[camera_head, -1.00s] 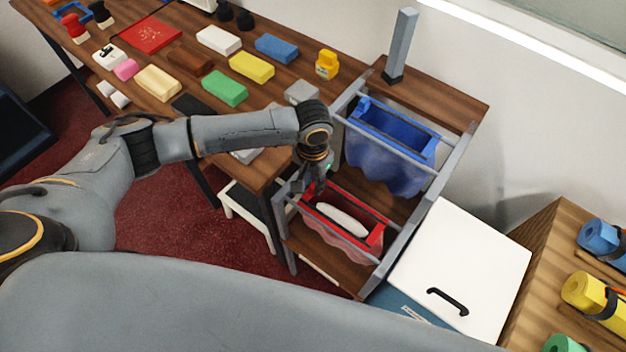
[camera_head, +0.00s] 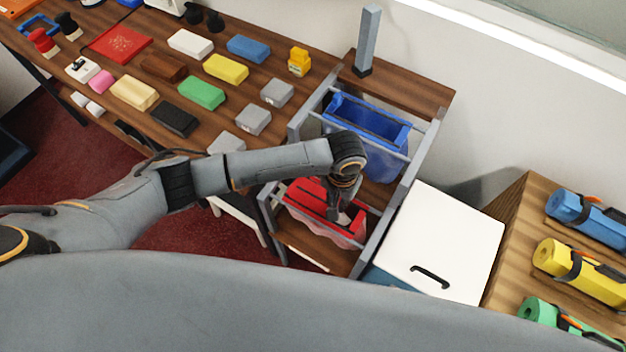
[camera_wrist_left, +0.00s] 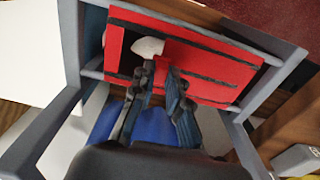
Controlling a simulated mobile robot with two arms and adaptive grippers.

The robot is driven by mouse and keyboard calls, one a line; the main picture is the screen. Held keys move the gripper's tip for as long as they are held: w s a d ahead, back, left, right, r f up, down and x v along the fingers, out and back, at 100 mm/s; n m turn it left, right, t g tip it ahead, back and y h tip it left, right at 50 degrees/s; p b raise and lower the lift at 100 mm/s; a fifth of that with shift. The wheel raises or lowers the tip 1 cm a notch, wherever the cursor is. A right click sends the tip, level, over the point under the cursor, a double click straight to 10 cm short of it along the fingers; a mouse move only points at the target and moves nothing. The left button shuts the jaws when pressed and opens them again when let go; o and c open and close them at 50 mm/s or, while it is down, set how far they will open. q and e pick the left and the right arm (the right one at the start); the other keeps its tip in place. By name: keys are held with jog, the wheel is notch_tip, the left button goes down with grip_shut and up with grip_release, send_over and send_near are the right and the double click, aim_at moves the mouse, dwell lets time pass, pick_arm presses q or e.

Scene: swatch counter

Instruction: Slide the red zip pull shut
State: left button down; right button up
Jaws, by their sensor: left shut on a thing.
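The red pouch (camera_head: 303,196) hangs in the front part of the grey rack. Its top is red and covered on the left of my gripper. On the right a short gap is open, with a white item (camera_head: 345,218) showing in it. My left gripper (camera_head: 334,212) points down onto the pouch top near its right end. In the wrist view the left gripper (camera_wrist_left: 160,72) is shut on the red zip pull, which its fingers mostly hide. The covered red top (camera_wrist_left: 215,70) lies to the right there, and the white item (camera_wrist_left: 149,46) shows beside the fingertips.
A blue pouch (camera_head: 411,137) hangs open behind the red one. Grey rack rails (camera_head: 395,215) run close beside my gripper. A white lidded box (camera_head: 440,240) stands to the right. Several coloured blocks, such as a green one (camera_head: 201,92), lie on the table at left.

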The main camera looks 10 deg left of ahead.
pick_arm(q)
jog(key=d, duration=0.1)
jog(key=s+d, duration=0.1)
jog(key=d, duration=0.1)
jog(key=s+d, duration=0.1)
jog(key=d, duration=0.1)
jog(key=shift+d+p, duration=0.2)
jog(key=shift+p, duration=0.2)
jog(key=c, duration=1.3)
grip_release()
jog(key=shift+d, duration=0.15)
jog(key=shift+r, duration=0.15)
notch_tip(320, 180, up, 12)
jog(key=shift+f, duration=0.15)
